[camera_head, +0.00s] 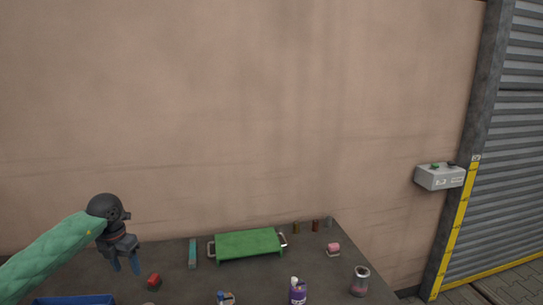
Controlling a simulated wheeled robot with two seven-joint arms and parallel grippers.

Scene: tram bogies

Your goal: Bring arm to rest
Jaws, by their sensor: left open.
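My left arm, in a green quilted sleeve, comes in from the left in the head view. Its dark gripper (125,265) points down over the left part of the dark table (215,284). The two blue fingers are apart with nothing seen between them. My right gripper is not in view.
A green tray (248,244) with handles stands at the table's back. A teal box (193,253), purple bottle (297,291), grey-and-red jar (360,281), pink item (333,249) and blue bin (75,300) are around it. A wall rises behind; a grey control box (439,177) hangs right.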

